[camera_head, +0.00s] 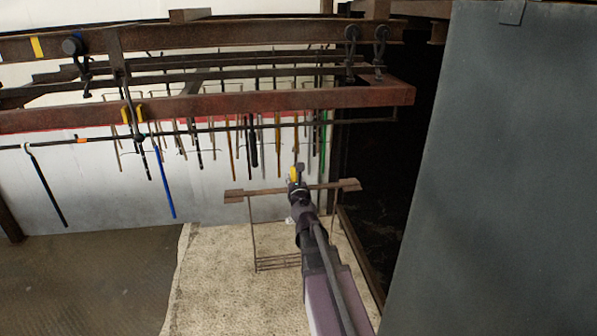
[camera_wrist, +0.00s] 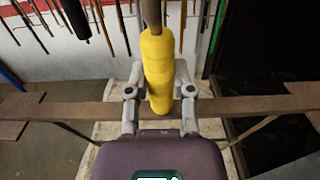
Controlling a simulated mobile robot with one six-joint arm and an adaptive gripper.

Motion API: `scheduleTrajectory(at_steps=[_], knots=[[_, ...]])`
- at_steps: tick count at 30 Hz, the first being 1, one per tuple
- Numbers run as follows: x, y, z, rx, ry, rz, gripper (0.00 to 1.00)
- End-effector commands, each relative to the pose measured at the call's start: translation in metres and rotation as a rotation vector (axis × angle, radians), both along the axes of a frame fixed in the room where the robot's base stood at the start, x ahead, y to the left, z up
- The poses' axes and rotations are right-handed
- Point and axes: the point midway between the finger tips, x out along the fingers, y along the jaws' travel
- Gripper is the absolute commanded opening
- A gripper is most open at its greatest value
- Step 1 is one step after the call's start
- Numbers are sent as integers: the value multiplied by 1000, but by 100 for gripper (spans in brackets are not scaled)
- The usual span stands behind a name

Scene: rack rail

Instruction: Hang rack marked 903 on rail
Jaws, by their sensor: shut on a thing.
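My gripper (camera_head: 297,188) is shut on the yellow-wrapped stem (camera_wrist: 158,65) of a rack, between both fingers in the wrist view. The rack has a flat brown crossbar (camera_head: 335,187), and a thin wire frame (camera_head: 277,263) hangs below it. The crossbar also spans the wrist view (camera_wrist: 70,110). The rack hangs roughly level in front of and below a rusty red-brown rail beam (camera_head: 230,105), apart from it. The stem's upper end (camera_head: 299,167) shows as a short dark tip. No number can be read on the rack.
Black hooks (camera_head: 380,45) hang on the upper beam (camera_head: 200,38). Several thin rods (camera_head: 253,145) hang behind the rail, with a blue one (camera_head: 164,185) at left. A large grey panel (camera_head: 490,170) blocks the right. A pale mat (camera_head: 210,270) lies below.

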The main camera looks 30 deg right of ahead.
Motion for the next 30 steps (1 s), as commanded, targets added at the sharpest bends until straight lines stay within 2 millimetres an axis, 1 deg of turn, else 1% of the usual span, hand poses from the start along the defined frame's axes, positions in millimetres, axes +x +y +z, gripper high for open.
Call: scheduleTrajectory(at_steps=[4, 17, 23, 30], knots=[[-2, -5, 2, 0, 0, -2, 0], [0, -4, 2, 0, 0, -2, 0], [4, -5, 2, 0, 0, -1, 0], [13, -7, 2, 0, 0, -1, 0]])
